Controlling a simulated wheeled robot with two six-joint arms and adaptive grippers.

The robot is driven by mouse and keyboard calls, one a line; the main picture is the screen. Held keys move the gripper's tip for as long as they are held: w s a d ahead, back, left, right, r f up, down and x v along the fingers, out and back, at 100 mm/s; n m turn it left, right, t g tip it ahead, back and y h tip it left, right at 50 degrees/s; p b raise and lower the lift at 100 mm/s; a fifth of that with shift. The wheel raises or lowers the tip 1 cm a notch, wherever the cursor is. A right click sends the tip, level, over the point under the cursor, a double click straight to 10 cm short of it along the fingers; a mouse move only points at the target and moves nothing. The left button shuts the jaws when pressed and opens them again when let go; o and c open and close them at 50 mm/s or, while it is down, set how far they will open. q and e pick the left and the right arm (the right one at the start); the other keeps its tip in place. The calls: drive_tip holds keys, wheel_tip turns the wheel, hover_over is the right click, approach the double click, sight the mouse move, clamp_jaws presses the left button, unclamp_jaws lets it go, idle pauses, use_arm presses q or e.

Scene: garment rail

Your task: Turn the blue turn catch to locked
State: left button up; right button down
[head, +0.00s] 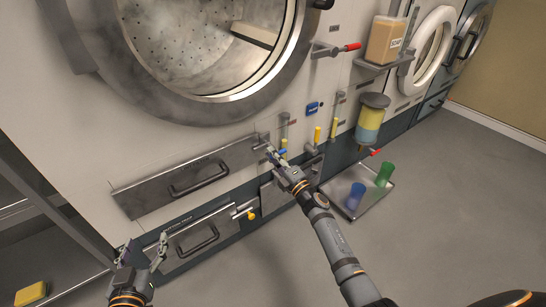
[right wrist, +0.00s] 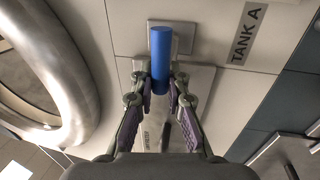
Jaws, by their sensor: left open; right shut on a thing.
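The blue turn catch shows in the right wrist view as a blue bar (right wrist: 161,48), standing upright in the picture over a grey plate (right wrist: 183,38). In the head view only a small blue bit (head: 282,152) shows beside my gripper. My right gripper (head: 273,152) is shut on the catch; in the right wrist view its purple-padded fingers (right wrist: 160,82) lie on both sides of the bar's lower end. The pads hide part of it. My left gripper (head: 144,248) is open and empty at the lower left, in front of the lower drawer.
A wide drawer (head: 160,193) with a black handle is left of the catch. A lower drawer (head: 190,226) has a yellow-knobbed latch (head: 250,214). Yellow-handled levers (head: 317,135) stand close on the right. A tray (head: 358,205) holds blue and green cups.

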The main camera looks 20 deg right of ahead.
use_arm(q)
drive_tip(key=shift+w+r, duration=0.1)
drive_tip(key=shift+r, duration=0.2)
use_arm(e)
drive_tip(key=shift+f, duration=0.15)
drive_tip(key=c, duration=1.3)
unclamp_jaws()
drive_tip(key=shift+c, duration=0.2)
drive_tip(key=v, duration=1.2)
